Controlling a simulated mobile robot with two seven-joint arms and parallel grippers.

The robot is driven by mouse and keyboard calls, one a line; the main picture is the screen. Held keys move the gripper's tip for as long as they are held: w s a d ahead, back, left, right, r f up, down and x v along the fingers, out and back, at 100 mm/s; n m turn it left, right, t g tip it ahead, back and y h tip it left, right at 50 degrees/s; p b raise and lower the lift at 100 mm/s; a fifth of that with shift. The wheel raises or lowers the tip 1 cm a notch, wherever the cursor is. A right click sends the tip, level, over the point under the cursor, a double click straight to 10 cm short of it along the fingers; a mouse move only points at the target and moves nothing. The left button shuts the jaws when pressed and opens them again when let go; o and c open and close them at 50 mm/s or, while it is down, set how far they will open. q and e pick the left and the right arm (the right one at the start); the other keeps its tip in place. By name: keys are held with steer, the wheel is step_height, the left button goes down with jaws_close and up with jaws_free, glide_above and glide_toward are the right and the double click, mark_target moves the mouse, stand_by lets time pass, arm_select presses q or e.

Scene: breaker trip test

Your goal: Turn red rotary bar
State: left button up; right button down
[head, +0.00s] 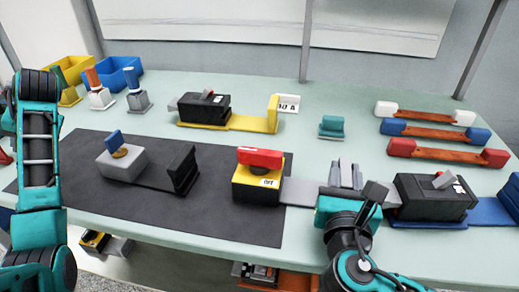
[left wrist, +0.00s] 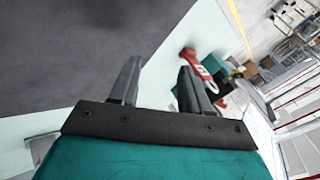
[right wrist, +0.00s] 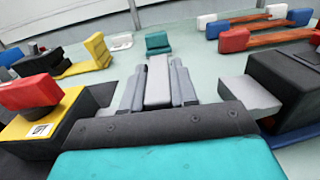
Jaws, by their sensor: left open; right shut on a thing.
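The red rotary bar (head: 260,157) lies across the top of a yellow and black box (head: 258,183) at the centre of the table. The bar also shows in the right wrist view (right wrist: 30,92), left of the fingers. A grey strip (head: 299,191) runs right from the box. My right gripper (head: 346,172) is shut on a grey upright plate (right wrist: 158,80) at the strip's right end, apart from the red bar. My left gripper (left wrist: 158,70) is open and empty in the left wrist view. Its fingers do not show in the head view.
A grey box with a blue knob (head: 113,138) stands left on the dark mat (head: 225,220). A black box (head: 432,200) stands right of my right gripper. Another black box with a yellow strip (head: 251,123) is behind. Red, blue and white-ended bars lie at the back right.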

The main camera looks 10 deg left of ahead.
arm_select(q)
steer(key=w+d+m+t+h, duration=0.1)
steer(key=w+d, duration=0.1)
steer(key=w+d+m+t+h, duration=0.1)
steer(key=w+d+m, duration=0.1)
steer(key=w+d, duration=0.1)
steer(key=w+d+r+m+t+h, duration=0.1)
steer(key=w+d+m, duration=0.1)
steer(key=w+d, duration=0.1)
steer(key=shift+w+d+t, duration=0.1)
steer(key=shift+t, duration=0.2)
steer(key=w+d+r+m+t+h, duration=0.1)
steer(key=w+d+m+h, duration=0.15)
steer(key=d, duration=0.35)
steer(key=w+d+r+m+t+h, duration=0.1)
steer(key=w+d+m+h, duration=0.1)
steer(key=d+m+h, duration=0.35)
steer(key=m+g+h, duration=0.6)
steer(key=m+g, duration=0.1)
steer(key=m, duration=0.4)
glide_toward(259, 151)
steer(key=x, duration=1)
steer(key=shift+c, duration=0.4)
jaws_close()
